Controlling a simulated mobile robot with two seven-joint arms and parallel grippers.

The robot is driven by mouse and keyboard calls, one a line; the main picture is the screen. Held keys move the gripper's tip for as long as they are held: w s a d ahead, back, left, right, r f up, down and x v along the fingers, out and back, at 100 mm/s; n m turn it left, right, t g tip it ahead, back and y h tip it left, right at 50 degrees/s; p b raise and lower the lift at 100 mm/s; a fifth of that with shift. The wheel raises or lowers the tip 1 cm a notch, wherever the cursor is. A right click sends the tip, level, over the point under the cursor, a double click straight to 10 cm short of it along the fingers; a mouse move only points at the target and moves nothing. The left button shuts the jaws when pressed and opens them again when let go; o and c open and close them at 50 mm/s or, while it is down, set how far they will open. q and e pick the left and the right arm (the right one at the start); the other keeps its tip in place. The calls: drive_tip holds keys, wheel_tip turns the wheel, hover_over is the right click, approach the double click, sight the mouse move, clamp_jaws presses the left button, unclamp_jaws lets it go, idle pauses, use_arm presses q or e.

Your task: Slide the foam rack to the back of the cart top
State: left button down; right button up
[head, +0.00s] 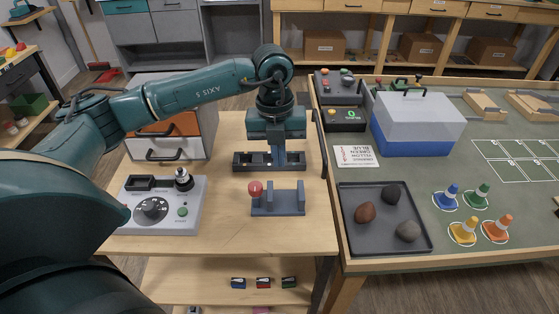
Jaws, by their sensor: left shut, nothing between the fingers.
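The foam rack (243,161) is a long, low, dark block with slots, lying crosswise on the wooden cart top (228,216). Bare wood shows behind it, up to the back edge of the cart top. My left gripper (276,162) points down at the rack's middle, with its fingers shut and nothing held. The fingers hide part of the rack. I cannot tell whether the fingertips touch it. My right gripper is not in view.
A grey control box (160,212) with a dial stands front left on the cart. A blue-grey stand (278,203) with a red ball is in front of the rack. A drawer unit (170,140) is at back left. A green-topped table (398,268) adjoins on the right.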

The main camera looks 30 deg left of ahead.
sight(274, 176)
use_arm(q)
drive_tip(key=shift+n+y, duration=0.3)
drive_tip(key=shift+y, duration=0.1)
drive_tip(key=f, duration=0.3)
drive_tip(key=a+f, duration=0.1)
drive_tip(key=f, duration=0.2)
drive_tip(key=f+p, duration=0.1)
drive_tip(key=f, duration=0.2)
drive_tip(key=shift+w+a+f, duration=0.25)
drive_tip(key=shift+a, duration=0.15)
drive_tip(key=shift+w+a+r+p, duration=0.2)
drive_tip(key=shift+w+a, duration=0.15)
drive_tip(key=shift+w, duration=0.25)
drive_tip(key=shift+w+a+r+p, duration=0.15)
drive_tip(key=shift+w+a, duration=0.15)
drive_tip(key=shift+w, duration=0.3)
drive_tip(key=shift+w+a+f, duration=0.15)
drive_tip(key=shift+w+a, duration=0.2)
drive_tip(key=shift+w, duration=0.2)
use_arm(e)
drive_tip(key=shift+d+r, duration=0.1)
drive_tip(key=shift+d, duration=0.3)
